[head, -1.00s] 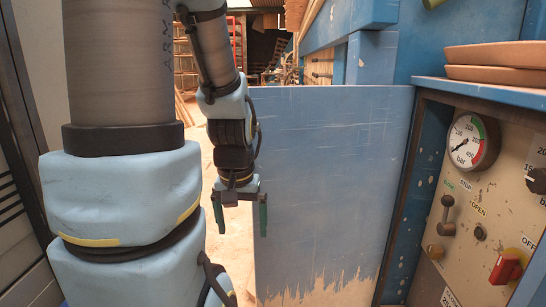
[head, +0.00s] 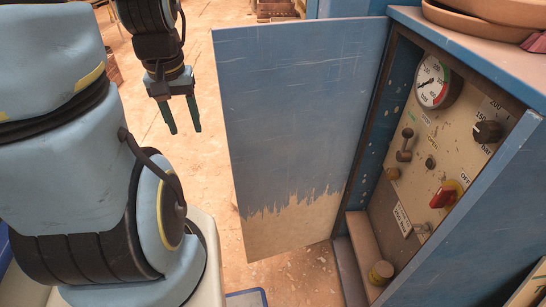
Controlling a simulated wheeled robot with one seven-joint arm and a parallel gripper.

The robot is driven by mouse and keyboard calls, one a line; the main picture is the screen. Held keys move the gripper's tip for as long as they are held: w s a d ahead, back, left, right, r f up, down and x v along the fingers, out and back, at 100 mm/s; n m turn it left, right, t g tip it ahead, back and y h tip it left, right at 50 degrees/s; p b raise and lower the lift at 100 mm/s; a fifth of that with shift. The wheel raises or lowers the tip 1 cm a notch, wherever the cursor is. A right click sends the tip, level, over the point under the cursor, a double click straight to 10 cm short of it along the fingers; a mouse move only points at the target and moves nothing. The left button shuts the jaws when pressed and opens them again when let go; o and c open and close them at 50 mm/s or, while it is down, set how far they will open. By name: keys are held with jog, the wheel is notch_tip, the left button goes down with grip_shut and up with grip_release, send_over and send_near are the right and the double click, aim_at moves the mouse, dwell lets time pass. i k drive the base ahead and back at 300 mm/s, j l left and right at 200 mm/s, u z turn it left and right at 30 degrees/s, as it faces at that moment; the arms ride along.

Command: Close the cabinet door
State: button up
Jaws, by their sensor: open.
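The blue cabinet door (head: 300,110) stands open, hinged at the cabinet's left side, with chipped paint along its lower edge. The blue cabinet (head: 468,225) is at the right, its front open on a beige control panel. My gripper (head: 183,131) is open and empty, pointing down, left of the door's free edge with a visible gap in the picture. It does not appear to touch the door. The door's far face is hidden.
Inside the cabinet are a pressure gauge (head: 433,82), a lever (head: 404,146), a red switch (head: 445,194) and a black knob (head: 487,132). Brown dishes (head: 485,20) sit on top. Bare floor (head: 215,100) shows left of the door.

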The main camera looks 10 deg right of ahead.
aim_at(296, 96)
jog(key=i+u, duration=0.4)
jog(key=i, duration=0.5)
jog(key=i+j, duration=0.1)
jog(key=i, duration=2.05)
jog(key=i+z, duration=0.25)
jog(key=z, duration=0.2)
jog(key=i+j+z, duration=0.1)
jog(key=z, duration=0.35)
jog(key=i+j+z, duration=0.25)
jog(key=z, duration=0.8)
